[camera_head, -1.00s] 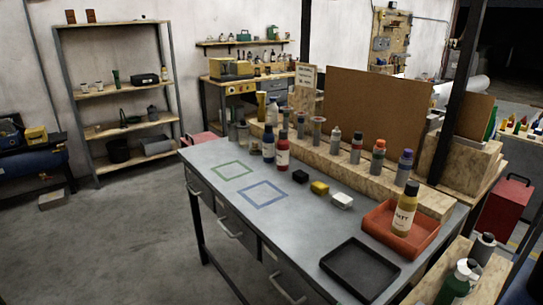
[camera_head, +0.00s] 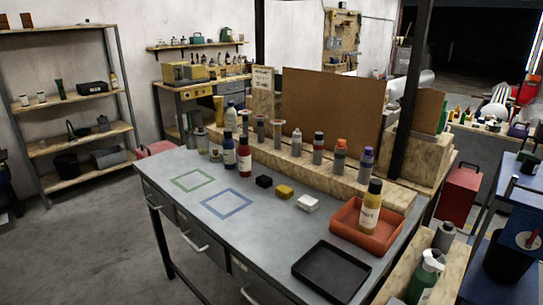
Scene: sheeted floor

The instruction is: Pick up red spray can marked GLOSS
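A red can (camera_head: 245,160) with a pale label and dark cap stands upright on the grey workbench (camera_head: 262,236), near the wooden riser. Its lettering is too small to read. A blue can (camera_head: 229,152) stands just left of it. A yellow can (camera_head: 371,208) with a dark cap stands in the red tray (camera_head: 341,217) at the right, its label blurred. Neither of my grippers is in view.
A wooden riser (camera_head: 342,181) with several small cans runs along the back. Black, yellow and white blocks (camera_head: 285,192) lie mid-bench. A black tray (camera_head: 331,272) lies in front. Green (camera_head: 193,180) and blue (camera_head: 227,202) outlined squares are bare.

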